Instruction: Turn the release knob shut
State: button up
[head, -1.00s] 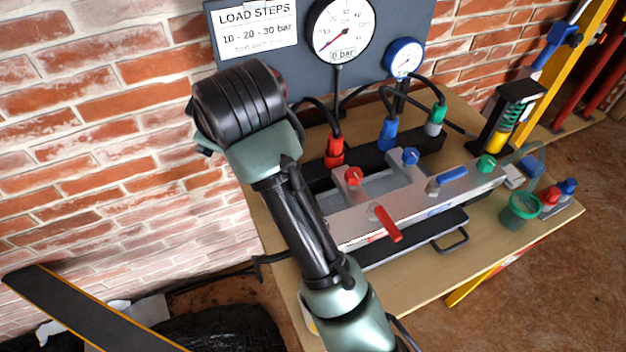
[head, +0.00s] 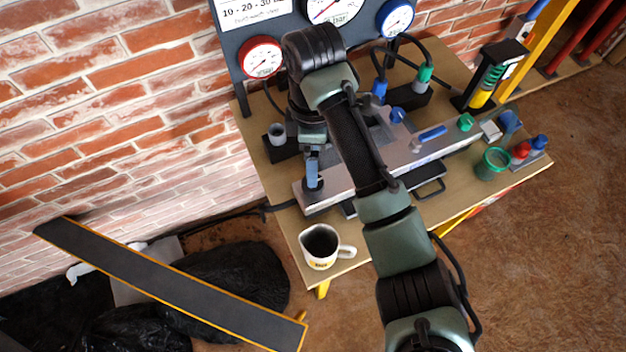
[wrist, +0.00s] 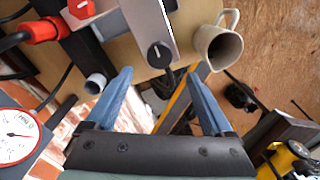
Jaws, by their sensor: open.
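A black knob (wrist: 159,55) with a pale pointer line sits on the near end of the grey metal block (wrist: 150,20) in the wrist view. It appears to be the release knob; no label is readable on it. My gripper (wrist: 160,74) is open, its two blue fingers spread to either side below the knob in the picture. Nothing is between the fingers that I can see them touching. In the head view my gripper (head: 312,165) points down over the left end of the block, and my arm covers much of the block.
A white mug (head: 320,247) stands at the table's front left corner, close to the block's end. A red knob (wrist: 82,9) and a red hose connector (wrist: 42,30) are further along. A red-rimmed gauge (head: 262,58) is behind. A green cup (head: 492,163) stands at the right.

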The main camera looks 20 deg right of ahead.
aim_at(310, 192)
notch_tip(310, 192, down, 6)
jog(key=b, duration=0.4)
jog(key=shift+f, duration=1.25)
jog(key=c, duration=1.4)
jog(key=shift+o, duration=0.2)
jog(key=shift+s+p, duration=0.1)
jog(key=shift+p, duration=0.2)
